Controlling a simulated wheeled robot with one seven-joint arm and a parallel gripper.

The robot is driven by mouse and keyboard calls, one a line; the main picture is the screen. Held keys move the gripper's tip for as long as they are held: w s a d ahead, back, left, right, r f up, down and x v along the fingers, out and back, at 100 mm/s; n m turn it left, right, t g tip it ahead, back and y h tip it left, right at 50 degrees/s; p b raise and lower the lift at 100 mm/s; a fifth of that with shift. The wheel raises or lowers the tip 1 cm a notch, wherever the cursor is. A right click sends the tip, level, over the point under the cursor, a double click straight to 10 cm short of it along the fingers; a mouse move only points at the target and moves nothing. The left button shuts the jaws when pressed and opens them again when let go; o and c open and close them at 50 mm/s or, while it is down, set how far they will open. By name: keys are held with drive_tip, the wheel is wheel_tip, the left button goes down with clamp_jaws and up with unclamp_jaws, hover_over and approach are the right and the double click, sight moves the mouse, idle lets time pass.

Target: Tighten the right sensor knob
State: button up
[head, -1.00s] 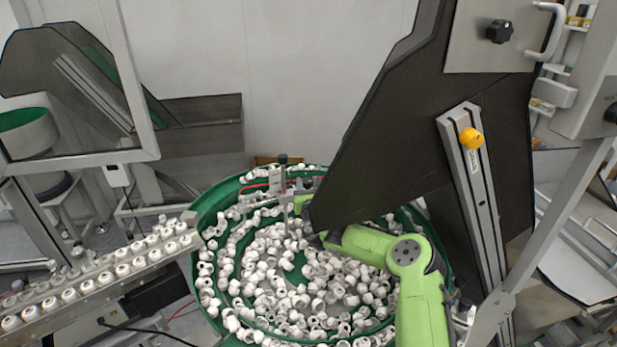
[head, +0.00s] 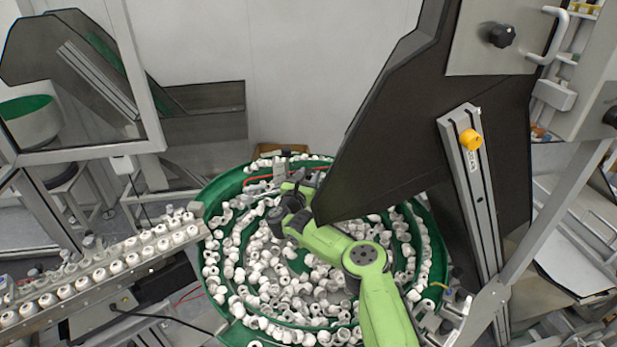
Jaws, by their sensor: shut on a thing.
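The sensor bracket (head: 279,171) stands at the back rim of the green bowl feeder. My green arm reaches over the bowl from the lower right and bends up at its dark wrist. My gripper (head: 299,177) is small and dark at the bracket, just right of its pale plate. It is shut on the sensor knob there. The jaws and knob blend together at this size, so the exact contact is hidden. I cannot make out how far the knob is turned.
The green bowl (head: 236,316) is full of white caps. A large dark panel (head: 420,130) hangs close over my arm on the right. A rail of white caps (head: 105,277) runs along the left.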

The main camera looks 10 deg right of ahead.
drive_tip(key=shift+r, duration=0.15)
drive_tip(key=o, duration=1.1)
drive_tip(key=shift+c, duration=0.2)
drive_tip(key=b+v, duration=0.2)
drive_tip(key=v, duration=1.3)
drive_tip(key=shift+s+a, duration=0.15)
drive_tip(key=shift+s, duration=0.2)
